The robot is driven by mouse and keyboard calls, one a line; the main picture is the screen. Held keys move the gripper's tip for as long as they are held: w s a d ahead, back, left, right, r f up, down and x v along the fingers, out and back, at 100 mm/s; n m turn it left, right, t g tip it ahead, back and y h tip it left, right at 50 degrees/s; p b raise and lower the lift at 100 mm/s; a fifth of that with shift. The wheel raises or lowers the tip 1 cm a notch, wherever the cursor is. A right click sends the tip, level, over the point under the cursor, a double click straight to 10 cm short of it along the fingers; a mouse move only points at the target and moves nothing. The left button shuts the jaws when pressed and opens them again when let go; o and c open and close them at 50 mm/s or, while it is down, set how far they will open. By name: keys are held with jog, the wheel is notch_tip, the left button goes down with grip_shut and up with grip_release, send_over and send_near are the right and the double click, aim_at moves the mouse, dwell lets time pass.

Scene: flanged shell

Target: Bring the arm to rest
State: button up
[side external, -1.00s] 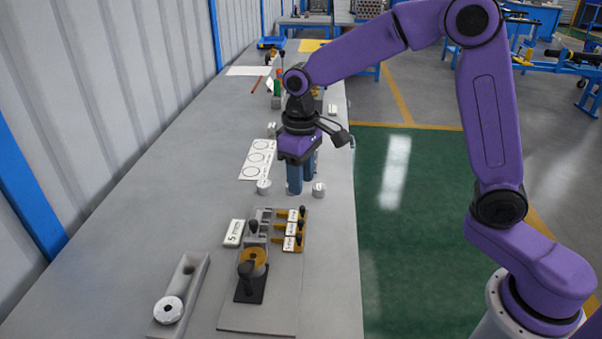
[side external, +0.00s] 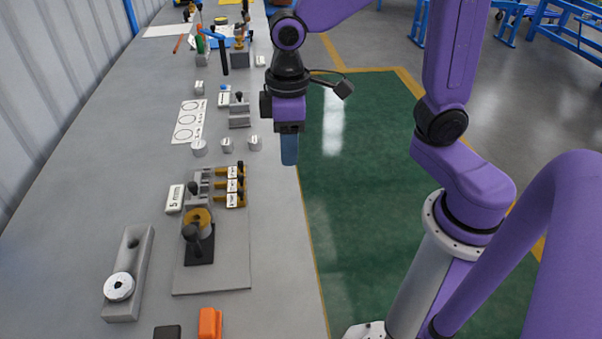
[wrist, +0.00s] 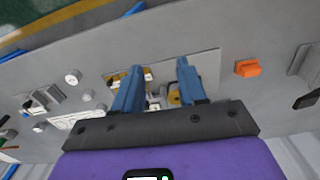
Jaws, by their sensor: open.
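My gripper (side external: 289,162) points down near the right edge of the grey bench (side external: 277,240) in the side external view, raised and apart from the parts. In the wrist view my gripper (wrist: 160,68) shows two blue fingers spread apart with nothing held between them. A pale round flanged piece (side external: 119,287) sits on a grey block (side external: 141,258) at the lower left. The grey fixture plate (side external: 225,277) holds an amber ring (side external: 198,217), black knobs and several labelled amber clamps (side external: 233,186). My fingers hide part of this plate in the wrist view.
Three small pale cylinders, one the middle one (side external: 227,145), stand left of my gripper. A white card with circles (side external: 189,121) lies behind them. An orange block (side external: 210,323) is at the near edge. The green floor (side external: 365,200) right of the bench is open.

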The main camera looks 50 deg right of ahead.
jog(key=s+d+n, duration=0.2)
jog(key=s+d, duration=0.1)
jog(key=s, duration=0.4)
jog(key=s+d+f+n, duration=0.1)
jog(key=s+d, duration=0.3)
jog(key=s, duration=0.4)
jog(key=shift+s+d+f+n, duration=0.2)
jog(key=shift+s+f+n, duration=0.05)
jog(key=shift+n, duration=0.45)
